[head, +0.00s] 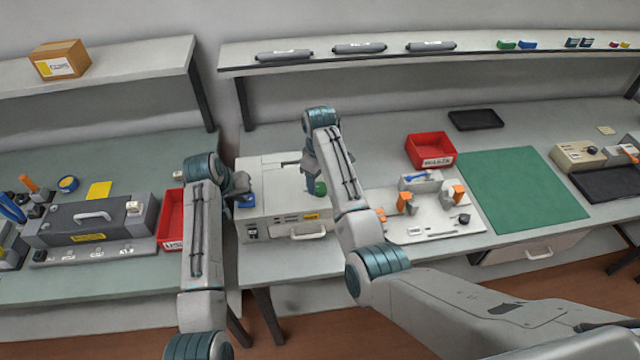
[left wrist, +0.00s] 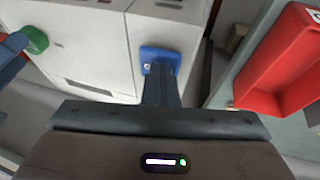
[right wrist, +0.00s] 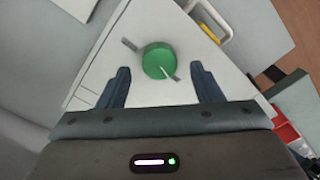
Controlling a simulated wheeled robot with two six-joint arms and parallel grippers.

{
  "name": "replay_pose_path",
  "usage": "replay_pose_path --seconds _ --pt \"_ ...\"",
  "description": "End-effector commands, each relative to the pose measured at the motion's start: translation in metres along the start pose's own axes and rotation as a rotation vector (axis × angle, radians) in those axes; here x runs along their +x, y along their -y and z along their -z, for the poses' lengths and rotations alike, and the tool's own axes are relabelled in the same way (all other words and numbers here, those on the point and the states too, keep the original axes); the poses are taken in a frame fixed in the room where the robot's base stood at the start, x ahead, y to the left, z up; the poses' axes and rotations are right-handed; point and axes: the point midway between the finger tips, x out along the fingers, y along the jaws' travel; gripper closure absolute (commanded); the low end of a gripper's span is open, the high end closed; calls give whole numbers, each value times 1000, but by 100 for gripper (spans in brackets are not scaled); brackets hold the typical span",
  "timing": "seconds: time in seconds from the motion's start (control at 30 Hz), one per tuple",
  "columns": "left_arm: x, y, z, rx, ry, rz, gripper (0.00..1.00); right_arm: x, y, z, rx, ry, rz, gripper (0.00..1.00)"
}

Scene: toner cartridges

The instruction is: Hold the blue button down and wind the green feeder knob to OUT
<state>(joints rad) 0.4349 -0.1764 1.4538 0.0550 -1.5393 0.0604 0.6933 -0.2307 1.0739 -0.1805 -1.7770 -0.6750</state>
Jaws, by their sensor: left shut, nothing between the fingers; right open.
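The blue button (head: 247,201) is on the left of the pale machine (head: 275,175). My left gripper (head: 243,188) is shut and empty, its fingertips at the button. In the left wrist view the fingers (left wrist: 160,75) overlap the lower part of the button (left wrist: 160,56); how far it is pressed cannot be told. The green knob (head: 319,188) is on the machine's right part. My right gripper (head: 312,170) is open above it. In the right wrist view the knob (right wrist: 156,58) lies between and slightly beyond the spread fingers (right wrist: 160,73).
A red bin (head: 171,218) stands left of the machine, close to my left gripper, and shows in the left wrist view (left wrist: 285,65). A white fixture board (head: 425,225) lies to the right. A second red bin (head: 430,149) and a green mat (head: 520,195) are farther right.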

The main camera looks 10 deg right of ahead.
Motion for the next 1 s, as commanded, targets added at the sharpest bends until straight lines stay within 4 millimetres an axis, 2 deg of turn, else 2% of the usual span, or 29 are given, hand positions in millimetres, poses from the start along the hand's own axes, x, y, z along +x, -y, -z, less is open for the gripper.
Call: replay_pose_path --seconds 0.1,0.2,0.53,0.57,0.77,1.0 --pt "1 0 -1 0 4 1 100 16 0 0 0 2 1 41" --pt "1 0 -1 0 3 1 100 23 0 0 1 1 1 41" --pt "1 0 -1 0 3 1 100 27 0 0 1 0 0 41" --pt "1 0 -1 0 3 1 100 27 0 0 1 0 0 44" --pt "1 0 -1 0 3 1 100 26 0 0 1 0 0 84" --pt "1 0 -1 0 3 1 100 26 0 0 15 0 0 85"
